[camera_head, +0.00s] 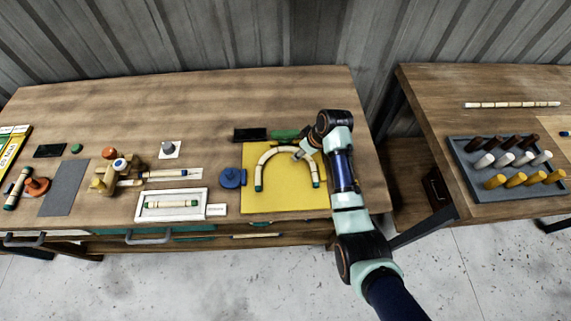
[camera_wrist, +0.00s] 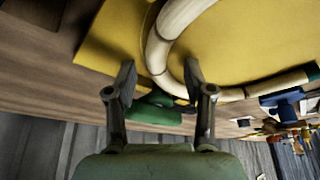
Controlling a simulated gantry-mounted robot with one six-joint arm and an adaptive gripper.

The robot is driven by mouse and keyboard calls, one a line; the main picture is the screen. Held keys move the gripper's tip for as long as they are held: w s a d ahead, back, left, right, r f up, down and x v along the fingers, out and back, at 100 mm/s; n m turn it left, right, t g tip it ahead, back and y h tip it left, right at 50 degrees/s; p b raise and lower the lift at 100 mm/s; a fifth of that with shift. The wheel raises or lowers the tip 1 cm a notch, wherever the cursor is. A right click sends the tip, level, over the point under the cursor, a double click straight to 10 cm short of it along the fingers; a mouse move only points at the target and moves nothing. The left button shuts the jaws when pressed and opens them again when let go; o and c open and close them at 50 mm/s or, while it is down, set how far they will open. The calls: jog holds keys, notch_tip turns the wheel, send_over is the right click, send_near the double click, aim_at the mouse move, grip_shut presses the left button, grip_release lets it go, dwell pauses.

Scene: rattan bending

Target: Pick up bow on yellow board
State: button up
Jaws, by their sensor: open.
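The bow (camera_head: 266,163) is a pale, segmented rattan arch with dark green bands near its two ends. It lies on the yellow board (camera_head: 283,199), with its curve toward the back of the table. My gripper (camera_head: 300,155) is over the upper right part of the arch. In the wrist view my gripper (camera_wrist: 162,92) is open, its two fingers apart. The bow (camera_wrist: 160,50) passes just beyond and between the fingertips there. I cannot tell whether a finger touches it. My arm hides part of the board's right side.
A green object (camera_head: 285,134) and a black tray (camera_head: 250,135) lie behind the board. A blue round piece (camera_head: 231,178) stands left of it. A white tray (camera_head: 171,217) holds a short rattan piece. On the right table, a grey rack (camera_head: 506,168) holds several pegs.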

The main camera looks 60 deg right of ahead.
grip_shut()
notch_tip(320, 180, up, 20)
jog(key=p, duration=0.4)
